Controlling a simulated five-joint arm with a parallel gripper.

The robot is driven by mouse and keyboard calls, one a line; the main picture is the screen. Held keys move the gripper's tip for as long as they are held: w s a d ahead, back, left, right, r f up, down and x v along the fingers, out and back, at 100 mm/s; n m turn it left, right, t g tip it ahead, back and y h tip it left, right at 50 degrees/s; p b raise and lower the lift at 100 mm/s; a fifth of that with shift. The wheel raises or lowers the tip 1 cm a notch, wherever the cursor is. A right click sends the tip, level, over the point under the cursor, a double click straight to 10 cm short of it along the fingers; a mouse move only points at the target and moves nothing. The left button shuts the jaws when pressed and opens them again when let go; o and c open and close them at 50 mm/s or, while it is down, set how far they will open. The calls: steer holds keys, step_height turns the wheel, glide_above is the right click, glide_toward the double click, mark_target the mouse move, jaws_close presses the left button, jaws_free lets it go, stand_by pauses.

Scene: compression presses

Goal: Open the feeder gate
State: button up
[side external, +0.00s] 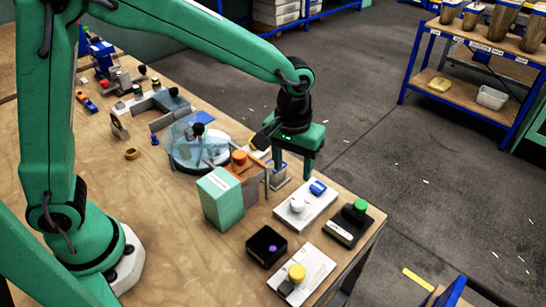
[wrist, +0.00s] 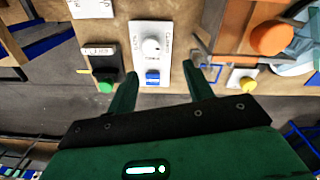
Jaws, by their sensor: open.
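No part is plainly marked as the feeder gate, and I cannot tell which one it is. An orange frame part (wrist: 228,32) with an orange knob (wrist: 271,38) stands right of my gripper in the wrist view; the knob also shows left of my gripper in the side view (side external: 239,156). My gripper (side external: 294,172) points down, open and empty, above the table's far edge. In the wrist view, a white control panel (wrist: 150,58) with a white knob (wrist: 151,46) and a blue switch (wrist: 152,77) appears between the spread fingers, apart from them.
A black box with a green button (side external: 360,206), a plate with a yellow button (side external: 297,272) and a black box with a purple button (side external: 272,248) sit near the front corner. A teal box (side external: 220,198) and a clear-covered round dish (side external: 190,160) stand left of my gripper.

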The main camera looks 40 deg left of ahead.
mark_target(298, 201)
steer(key=shift+w+d+f, duration=0.25)
steer(key=shift+d+f, duration=0.65)
steer(key=shift+f, duration=0.1)
steer(key=shift+f, duration=0.1)
steer(key=shift+f, duration=3.85)
steer(key=c, duration=1)
